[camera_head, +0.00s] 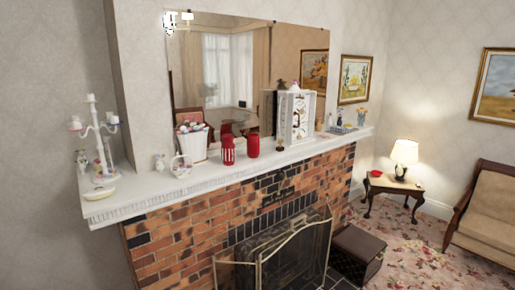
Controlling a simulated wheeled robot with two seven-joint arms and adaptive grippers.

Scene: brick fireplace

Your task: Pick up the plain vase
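A plain red vase (253,146) stands upright on the white mantel shelf (152,186) above the brick fireplace. Close to its left stands a red vase with pale vertical stripes (228,151); a narrow gap seems to part them. To the right of the plain vase are a small dark slim ornament (280,143) and a white clock-like case (297,117). Neither of my grippers is in view.
A white basket (192,143) of small items, a small white basket (181,167) and a candelabrum (97,137) stand left on the shelf. A mirror (240,70) is behind. Below are a brass-edged fire screen (285,258) and a dark box (357,252).

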